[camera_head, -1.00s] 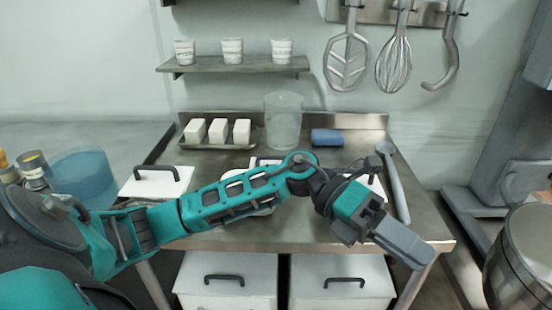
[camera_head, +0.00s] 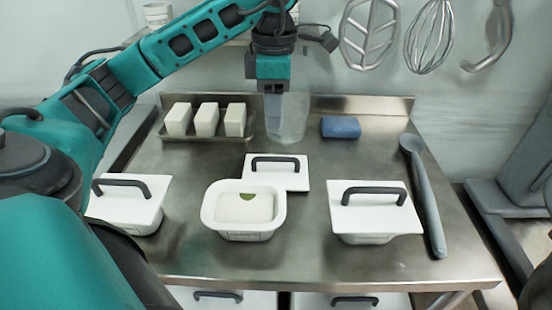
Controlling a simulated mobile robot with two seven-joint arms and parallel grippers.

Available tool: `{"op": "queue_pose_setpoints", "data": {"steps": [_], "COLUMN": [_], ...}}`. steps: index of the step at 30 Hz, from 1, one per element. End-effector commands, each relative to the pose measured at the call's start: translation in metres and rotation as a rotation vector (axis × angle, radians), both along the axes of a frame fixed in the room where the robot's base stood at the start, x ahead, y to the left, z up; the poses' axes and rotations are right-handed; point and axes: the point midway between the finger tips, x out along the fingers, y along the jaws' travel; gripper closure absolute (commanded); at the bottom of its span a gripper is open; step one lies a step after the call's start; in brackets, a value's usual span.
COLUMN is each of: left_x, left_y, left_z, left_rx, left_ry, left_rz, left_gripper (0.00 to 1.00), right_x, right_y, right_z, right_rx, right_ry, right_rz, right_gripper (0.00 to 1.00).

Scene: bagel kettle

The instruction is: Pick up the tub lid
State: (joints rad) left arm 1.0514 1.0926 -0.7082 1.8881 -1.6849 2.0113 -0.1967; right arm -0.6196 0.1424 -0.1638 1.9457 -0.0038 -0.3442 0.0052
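A white tub lid (camera_head: 299,183) with a dark grey handle lies on the steel table, just behind an open white tub (camera_head: 238,232). The open tub holds a pale block with a green mark. Two more white tubs with handled lids on them stand at the left (camera_head: 128,210) and the right (camera_head: 375,215). My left gripper (camera_head: 273,135) points down over the back of the table, above and behind the loose lid in the picture and apart from it. I cannot tell its finger gap from this side. My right gripper is out of view.
A clear container (camera_head: 295,120) stands at the back, partly behind my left gripper. A tray (camera_head: 205,138) with white blocks is left of it, a blue block (camera_head: 341,127) right. A long grey spoon (camera_head: 425,195) lies at the right edge.

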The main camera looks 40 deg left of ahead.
Motion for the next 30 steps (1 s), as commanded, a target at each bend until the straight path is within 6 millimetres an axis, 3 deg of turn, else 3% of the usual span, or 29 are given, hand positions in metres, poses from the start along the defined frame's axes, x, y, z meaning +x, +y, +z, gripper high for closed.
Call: {"op": "queue_pose_setpoints", "data": {"steps": [1,6,16,24,30], "left_x": [-0.001,-0.001,0.0,0.001,0.001], "left_y": [-0.001,-0.001,-0.001,-0.001,-0.001], "left_z": [-0.015,-0.046,-0.073,-0.112,-0.12], "left_rx": [-0.001,-0.002,-0.002,-0.002,-0.002], "left_ry": [0.004,0.006,0.002,0.004,0.001], "left_rz": [-0.002,-0.001,-0.001,-0.001,-0.002], "left_gripper": [0.66,0.66,0.66,0.66,0.66], "right_x": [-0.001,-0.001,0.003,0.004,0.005], "right_y": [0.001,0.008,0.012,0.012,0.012], "right_z": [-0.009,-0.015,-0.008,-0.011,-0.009], "right_rx": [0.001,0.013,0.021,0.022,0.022], "right_ry": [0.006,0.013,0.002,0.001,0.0], "right_rz": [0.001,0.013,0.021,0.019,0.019], "right_gripper": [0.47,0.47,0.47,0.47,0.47]}}
